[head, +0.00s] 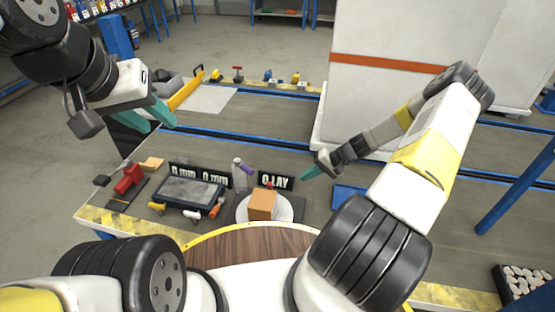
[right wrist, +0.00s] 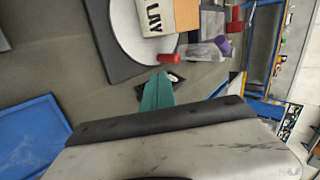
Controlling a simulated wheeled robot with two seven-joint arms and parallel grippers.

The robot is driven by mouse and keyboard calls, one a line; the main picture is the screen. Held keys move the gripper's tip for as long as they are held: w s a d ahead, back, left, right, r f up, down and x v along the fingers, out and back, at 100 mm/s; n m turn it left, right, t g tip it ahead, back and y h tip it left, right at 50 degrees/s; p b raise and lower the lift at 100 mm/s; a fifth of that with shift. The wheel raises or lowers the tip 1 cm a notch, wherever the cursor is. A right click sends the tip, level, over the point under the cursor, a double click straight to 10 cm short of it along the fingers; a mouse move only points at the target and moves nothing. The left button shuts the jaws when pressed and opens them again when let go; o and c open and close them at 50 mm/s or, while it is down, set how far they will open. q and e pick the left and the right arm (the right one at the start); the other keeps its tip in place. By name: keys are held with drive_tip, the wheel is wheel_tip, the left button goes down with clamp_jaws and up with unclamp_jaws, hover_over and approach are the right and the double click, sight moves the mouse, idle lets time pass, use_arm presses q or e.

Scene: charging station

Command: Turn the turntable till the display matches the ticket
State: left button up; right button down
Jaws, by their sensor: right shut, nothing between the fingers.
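The turntable (head: 284,213) is a white disc on a dark square base at the bench's front; the disc also shows in the right wrist view (right wrist: 140,42). A brown box (head: 262,205) stands on it. In the right wrist view, the box (right wrist: 187,14) bears a pale face with dark letters. A black display sign (head: 275,181) reading "0 LAY" stands behind the disc. My right gripper (head: 306,174) is shut and empty, right of the disc and apart from it; its teal fingers show together (right wrist: 157,93). My left gripper (head: 150,118) is open, empty, high at the left. I cannot identify a ticket.
Left of the turntable are a dark screen (head: 188,192), a "0 mm 0 mm" sign (head: 198,176), a red clamp-like tool (head: 129,179) and a clear bottle (head: 239,174). A blue tray (head: 349,197) lies to the right. A large white cabinet (head: 400,70) stands behind.

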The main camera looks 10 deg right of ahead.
drive_tip(key=m, duration=0.1)
approach(270, 182)
drive_tip(key=shift+t, duration=0.3)
drive_tip(key=f, duration=0.1)
drive_tip(key=a+f, duration=0.1)
drive_tip(key=f, duration=0.1)
drive_tip(key=a+f, duration=0.1)
drive_tip(key=f, duration=0.1)
drive_tip(key=shift+s+f, duration=0.1)
drive_tip(key=shift+f, duration=0.1)
drive_tip(key=shift+a, duration=0.45)
drive_tip(key=w+a+n+g, duration=0.2)
drive_tip(key=shift+n+y, duration=0.4)
drive_tip(key=shift+w+a+g, duration=0.3)
drive_tip(key=shift+w+a, duration=0.05)
drive_tip(key=shift+a, duration=0.45)
